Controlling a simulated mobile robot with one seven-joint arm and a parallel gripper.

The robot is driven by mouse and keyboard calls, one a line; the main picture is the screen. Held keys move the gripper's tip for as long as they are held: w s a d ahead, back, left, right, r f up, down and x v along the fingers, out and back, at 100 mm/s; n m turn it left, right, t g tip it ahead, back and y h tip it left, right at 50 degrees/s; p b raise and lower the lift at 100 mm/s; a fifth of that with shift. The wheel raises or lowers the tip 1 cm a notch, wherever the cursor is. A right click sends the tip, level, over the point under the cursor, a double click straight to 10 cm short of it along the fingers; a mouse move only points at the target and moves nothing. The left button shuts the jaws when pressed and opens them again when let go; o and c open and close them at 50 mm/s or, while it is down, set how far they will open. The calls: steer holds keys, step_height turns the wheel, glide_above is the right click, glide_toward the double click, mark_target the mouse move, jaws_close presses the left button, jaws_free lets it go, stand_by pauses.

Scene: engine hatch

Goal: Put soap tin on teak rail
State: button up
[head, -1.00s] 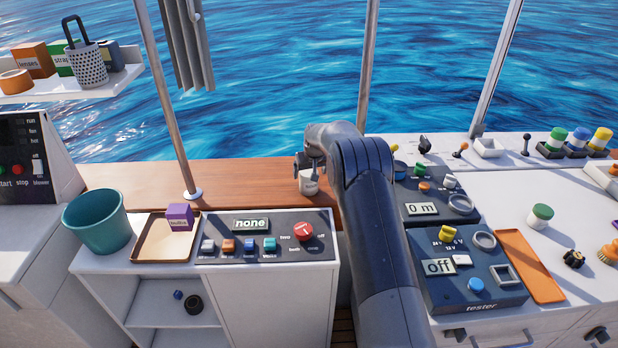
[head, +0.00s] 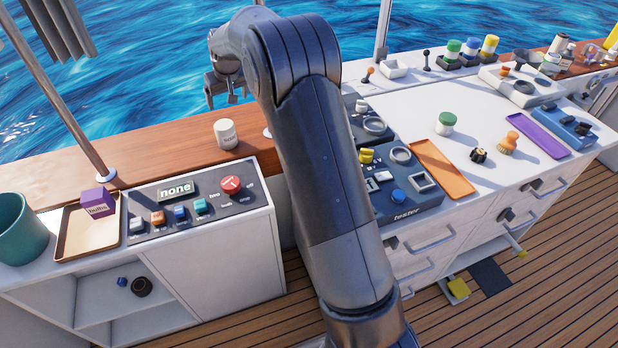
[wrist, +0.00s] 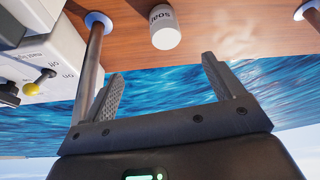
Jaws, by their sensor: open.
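The soap tin (head: 226,134) is a small white cylinder standing on the brown teak rail (head: 180,142), behind the panel with the "none" display. In the wrist view the tin (wrist: 165,28), marked "soap", rests on the wooden rail (wrist: 215,45), beyond my fingertips and apart from them. My gripper (head: 222,97) is raised above and behind the tin in the head view, over the water side. In the wrist view my gripper (wrist: 160,85) is open, with nothing between its fingers.
A metal post (head: 58,95) rises from the rail to the left of the tin. The teal bucket (head: 20,232) and a tan tray (head: 75,235) holding a purple box (head: 97,204) stand at left. The tester (head: 405,195) and an orange tray (head: 442,168) lie right of my arm.

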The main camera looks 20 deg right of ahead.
steer(key=s+d+r, duration=0.2)
steer(key=s+r, duration=0.3)
steer(key=s, duration=0.3)
steer(key=s+d+r+m, duration=0.1)
steer(key=s+r, duration=0.4)
steer(key=s, duration=0.3)
steer(key=s+d+r, duration=0.2)
steer(key=s+r, duration=0.3)
steer(key=s, duration=0.3)
steer(key=s+d+f, duration=0.1)
steer(key=s+f, duration=0.1)
steer(key=s, duration=1)
steer(key=s+d+f+m+t, duration=0.1)
steer(key=s+f, duration=0.1)
steer(key=s, duration=1)
steer(key=shift+s+h, duration=0.4)
